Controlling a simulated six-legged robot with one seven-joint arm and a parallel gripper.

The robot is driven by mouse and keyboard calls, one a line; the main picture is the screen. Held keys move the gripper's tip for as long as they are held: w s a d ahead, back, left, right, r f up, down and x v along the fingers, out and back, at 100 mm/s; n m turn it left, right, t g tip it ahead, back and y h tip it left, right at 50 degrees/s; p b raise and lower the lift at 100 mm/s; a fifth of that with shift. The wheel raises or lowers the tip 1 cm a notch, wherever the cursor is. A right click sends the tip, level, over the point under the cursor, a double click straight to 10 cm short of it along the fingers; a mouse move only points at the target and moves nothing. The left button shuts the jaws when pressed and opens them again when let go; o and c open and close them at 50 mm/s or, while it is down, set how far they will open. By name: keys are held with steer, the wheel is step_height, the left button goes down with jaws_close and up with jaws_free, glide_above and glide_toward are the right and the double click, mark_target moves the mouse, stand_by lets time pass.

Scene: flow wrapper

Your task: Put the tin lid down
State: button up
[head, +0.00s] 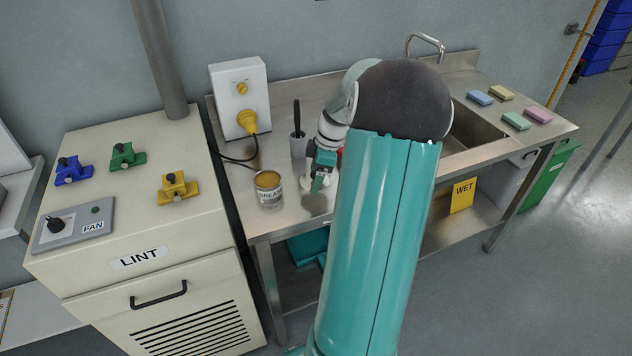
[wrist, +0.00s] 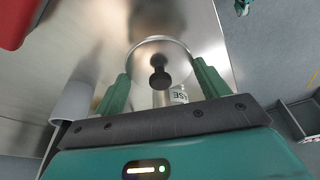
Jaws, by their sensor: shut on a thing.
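The tin lid (wrist: 150,56), a round shiny metal disc with a dark knob, lies between the two green fingers of my gripper (wrist: 161,72) in the wrist view. My gripper is shut on it; the exact contact is hard to see. In the head view my gripper (head: 322,178) is over the steel bench, just right of the tin, with the lid (head: 309,186) showing as a pale disc under it. The tin (head: 270,196) stands upright and open, with yellowish grease in it. Part of its label shows behind the lid in the wrist view (wrist: 179,95).
A grey cup with a dark-handled tool (head: 298,144) stands behind the tin. A white socket box (head: 238,92) with a yellow plug is at the back left. Bare bench (head: 285,225) lies in front of the tin. The sink (head: 470,128) is to the right; my arm hides the bench middle.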

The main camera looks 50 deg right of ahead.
steer(key=shift+w+d+f, duration=0.1)
steer(key=shift+f, duration=1.55)
steer(key=shift+f, duration=0.15)
steer(key=o, duration=1)
steer(key=shift+c, duration=0.2)
